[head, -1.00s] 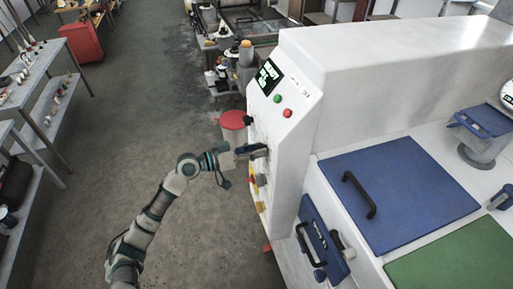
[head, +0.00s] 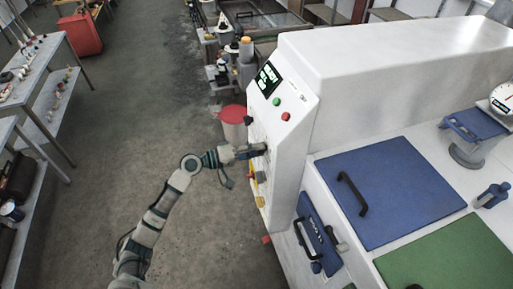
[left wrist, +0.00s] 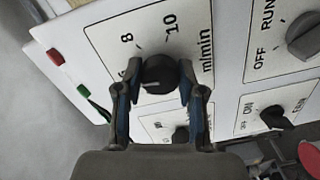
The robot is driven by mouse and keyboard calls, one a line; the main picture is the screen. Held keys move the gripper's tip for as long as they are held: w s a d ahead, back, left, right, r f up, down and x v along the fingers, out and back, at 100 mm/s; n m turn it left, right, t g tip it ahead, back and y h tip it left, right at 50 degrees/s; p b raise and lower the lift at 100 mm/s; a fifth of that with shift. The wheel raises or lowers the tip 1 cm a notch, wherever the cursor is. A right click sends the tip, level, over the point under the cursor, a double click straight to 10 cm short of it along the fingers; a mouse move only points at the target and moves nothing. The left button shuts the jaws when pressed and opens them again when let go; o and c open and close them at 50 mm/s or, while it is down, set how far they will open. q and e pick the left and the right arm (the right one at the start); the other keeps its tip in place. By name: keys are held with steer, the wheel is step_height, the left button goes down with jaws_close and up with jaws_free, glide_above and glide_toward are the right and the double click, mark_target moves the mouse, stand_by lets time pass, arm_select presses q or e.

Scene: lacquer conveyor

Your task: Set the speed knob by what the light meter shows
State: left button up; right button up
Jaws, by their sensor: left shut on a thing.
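The speed knob (left wrist: 158,76) is black and round, on a white plate marked m/min. The figures 8 and 10 show; another is partly hidden. A small pale mark shows low on the knob, but its exact setting is unclear. My left gripper (left wrist: 160,98) has a finger on each side of the knob and is shut on it; in the head view it (head: 258,150) is at the machine's panel, hiding the knob. A small blue device (head: 492,195) lies on the bench at the right; I cannot tell whether it is the light meter. My right gripper is not in view.
The white machine (head: 400,65) has a dark display (head: 268,79) with small, unreadable text, plus green (head: 276,101) and red (head: 286,116) buttons. A RUN/OFF switch (left wrist: 304,38) and another rotary switch (left wrist: 276,118) sit beside the knob. A dial scale (head: 503,98) stands at right.

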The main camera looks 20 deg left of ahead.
arm_select(q)
steer(key=shift+f+n, duration=0.35)
steer(key=shift+n, duration=0.35)
steer(key=o, duration=1.1)
steer(key=shift+o, duration=0.2)
steer(key=shift+a+r, duration=0.1)
steer(key=shift+a, duration=0.05)
steer(key=v, duration=1.2)
steer(key=shift+a, duration=0.15)
